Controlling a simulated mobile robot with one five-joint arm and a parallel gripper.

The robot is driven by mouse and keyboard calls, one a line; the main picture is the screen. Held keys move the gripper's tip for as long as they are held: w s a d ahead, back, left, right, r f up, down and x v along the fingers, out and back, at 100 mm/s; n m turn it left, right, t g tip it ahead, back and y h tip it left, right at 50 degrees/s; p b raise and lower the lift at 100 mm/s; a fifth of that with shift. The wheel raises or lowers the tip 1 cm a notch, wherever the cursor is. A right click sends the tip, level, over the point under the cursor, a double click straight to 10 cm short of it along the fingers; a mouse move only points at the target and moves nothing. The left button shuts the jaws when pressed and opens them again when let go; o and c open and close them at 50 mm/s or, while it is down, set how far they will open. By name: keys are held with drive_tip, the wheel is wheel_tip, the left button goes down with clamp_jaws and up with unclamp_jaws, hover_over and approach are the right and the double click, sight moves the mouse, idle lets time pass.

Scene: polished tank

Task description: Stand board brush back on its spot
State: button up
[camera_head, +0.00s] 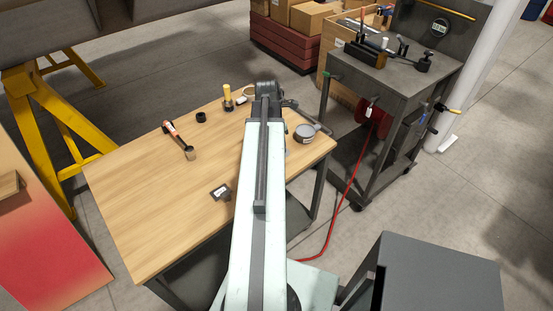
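The wooden-topped table (140,220) fills the middle of the head view. I cannot tell for sure which thing is the board brush. A tool with a red and black handle and a greyish-tan head (179,139) lies on the table left of my arm. A yellow-handled piece with a dark base (228,97) stands upright near the far edge. A small dark block with a white label (221,193) sits nearer, close to my arm's left side. My gripper (268,90) is over the far part of the table; its fingers are too small and hidden to read.
A round grey container (305,133) sits at the right corner. A grey tool cart (385,85) stands right, with a red hose (347,190) to the floor. The table's left part is mostly clear.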

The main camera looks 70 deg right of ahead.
drive_tip(key=shift+f, duration=0.5)
drive_tip(key=shift+r, duration=0.1)
drive_tip(key=shift+r+p, duration=0.35)
drive_tip(key=shift+r, duration=0.05)
drive_tip(key=shift+c, duration=0.3)
clamp_jaws()
